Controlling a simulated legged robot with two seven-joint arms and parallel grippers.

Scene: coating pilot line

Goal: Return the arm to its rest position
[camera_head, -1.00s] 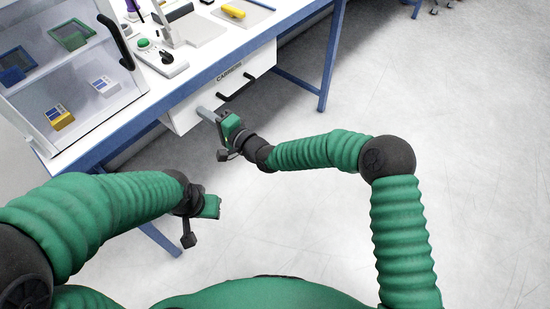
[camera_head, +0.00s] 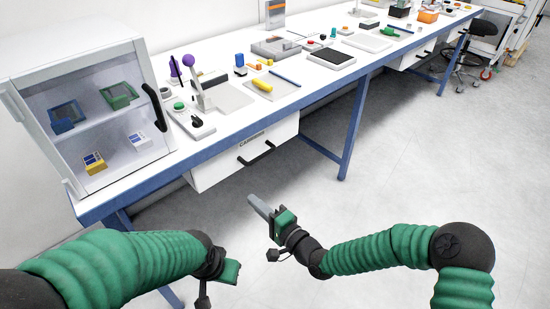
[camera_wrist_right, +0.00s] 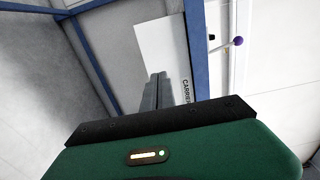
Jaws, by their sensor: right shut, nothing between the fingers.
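My right gripper (camera_head: 257,206) is in front of and below the drawer marked CARRIERS (camera_head: 245,150), apart from it in the head view. Its fingers are together with nothing between them. In the right wrist view the closed fingers (camera_wrist_right: 157,92) point toward the white drawer front (camera_wrist_right: 162,55). My left arm comes in from the left at the lower edge of the head view. Its gripper end (camera_head: 228,272) shows only in part, and its fingers cannot be made out.
The long white bench (camera_head: 235,115) has a blue frame and a leg (camera_head: 352,135). A clear-fronted cabinet (camera_head: 100,112) stands at its left end. The drawer's black handle (camera_head: 256,153) sticks out. Open grey floor (camera_head: 420,170) lies to the right, with a stool (camera_head: 466,62) farther back.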

